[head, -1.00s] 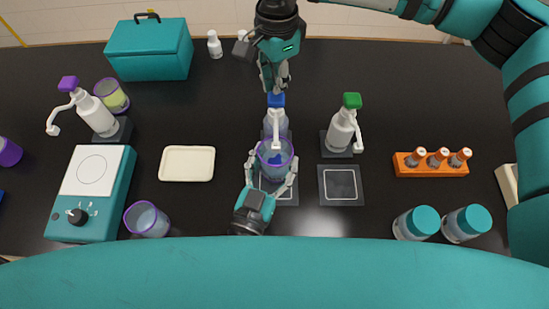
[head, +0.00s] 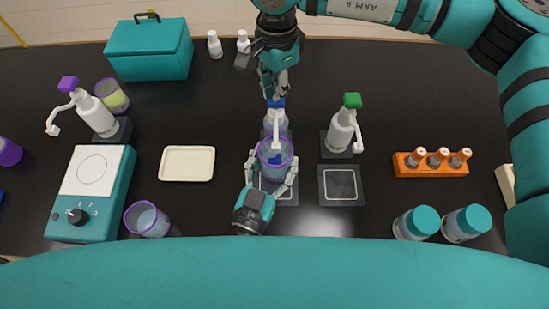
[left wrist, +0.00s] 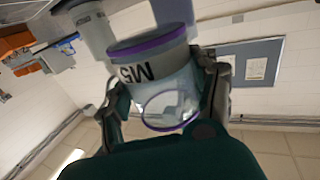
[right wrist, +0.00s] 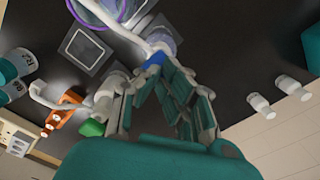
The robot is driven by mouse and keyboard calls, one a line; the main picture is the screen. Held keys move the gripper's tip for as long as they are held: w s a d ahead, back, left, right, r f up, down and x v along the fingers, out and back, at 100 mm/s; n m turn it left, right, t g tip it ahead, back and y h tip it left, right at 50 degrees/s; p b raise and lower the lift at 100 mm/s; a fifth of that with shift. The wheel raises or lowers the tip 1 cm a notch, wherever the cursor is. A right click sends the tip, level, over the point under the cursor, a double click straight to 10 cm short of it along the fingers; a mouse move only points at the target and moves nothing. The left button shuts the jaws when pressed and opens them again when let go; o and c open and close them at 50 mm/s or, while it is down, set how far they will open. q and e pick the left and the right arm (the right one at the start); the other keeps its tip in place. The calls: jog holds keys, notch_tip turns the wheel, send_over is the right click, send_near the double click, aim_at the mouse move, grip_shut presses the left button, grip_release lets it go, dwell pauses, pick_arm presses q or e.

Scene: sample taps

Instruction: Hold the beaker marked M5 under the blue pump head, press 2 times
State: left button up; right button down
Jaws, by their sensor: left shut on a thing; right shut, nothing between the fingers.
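The beaker marked M5 (left wrist: 150,90) has a purple rim, and its label shows upside down in the left wrist view. My left gripper (head: 272,172) is shut around it. In the head view the beaker (head: 276,168) is under the spout of the pump with the blue head (head: 276,103). Blue liquid or colour shows inside the beaker. My right gripper (head: 273,92) is shut and empty, pointing down at the blue head. In the right wrist view its fingertips (right wrist: 158,72) are close to the blue head (right wrist: 155,60); whether they touch it, I cannot tell.
A green-headed pump (head: 342,127) stands to the right with an empty pad (head: 340,198) before it. A purple-headed pump (head: 95,110), a hotplate (head: 92,190), a cream tray (head: 187,177) and another beaker (head: 147,220) are left. An orange rack (head: 431,167) stands right.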

jog(key=shift+f, duration=0.45)
jog(key=shift+r, duration=1.5)
jog(key=shift+r, duration=0.1)
jog(key=shift+r, duration=2.45)
pick_arm(q)
jog(key=s+p, duration=0.1)
jog(key=s, duration=1)
pick_arm(e)
jog(key=shift+r, duration=0.45)
